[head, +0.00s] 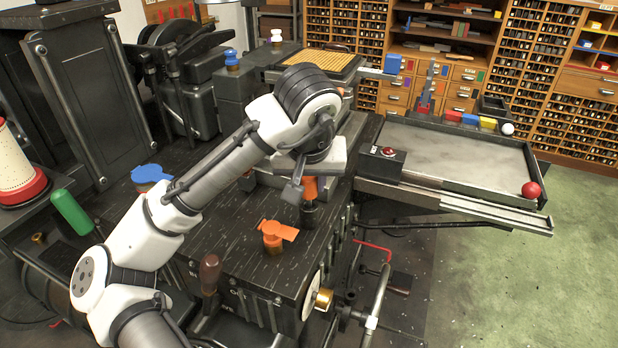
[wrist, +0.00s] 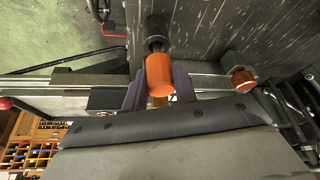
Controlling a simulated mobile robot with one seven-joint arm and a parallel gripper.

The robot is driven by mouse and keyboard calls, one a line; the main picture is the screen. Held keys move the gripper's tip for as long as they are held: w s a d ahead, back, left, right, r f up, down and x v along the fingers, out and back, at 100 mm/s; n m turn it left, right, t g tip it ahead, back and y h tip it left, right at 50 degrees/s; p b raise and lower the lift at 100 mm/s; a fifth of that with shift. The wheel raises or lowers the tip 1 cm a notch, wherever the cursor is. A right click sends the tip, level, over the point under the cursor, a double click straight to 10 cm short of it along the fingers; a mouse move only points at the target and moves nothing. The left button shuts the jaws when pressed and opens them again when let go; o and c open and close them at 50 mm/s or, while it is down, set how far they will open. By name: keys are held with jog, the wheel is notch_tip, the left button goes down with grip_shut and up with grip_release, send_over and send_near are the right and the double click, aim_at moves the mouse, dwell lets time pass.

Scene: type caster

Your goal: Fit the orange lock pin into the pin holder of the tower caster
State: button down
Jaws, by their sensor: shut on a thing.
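The orange lock pin (head: 310,187) is upright in the head view, under my wrist, on the right part of the dark caster top. My gripper (head: 303,178) is shut on it; the fingers are mostly hidden there. In the wrist view my gripper (wrist: 160,90) has a finger on each side of the orange pin (wrist: 159,72). A dark cylindrical post, which looks like the pin holder (head: 309,216), stands directly below the pin and in line with it. It also shows in the wrist view (wrist: 155,27). I cannot tell how deep the pin sits in it.
An orange flat-handled knob (head: 272,235) stands on the caster top (head: 222,240) to the front left. A blue knob (head: 151,174) is farther left. A metal tray table (head: 455,150) with a red ball (head: 531,190) lies to the right. Front-left deck is mostly clear.

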jog(key=shift+f, duration=0.15)
jog(key=c, duration=1)
grip_release()
jog(key=shift+c, duration=0.2)
jog(key=v, duration=1.4)
jog(key=shift+s+f, duration=0.1)
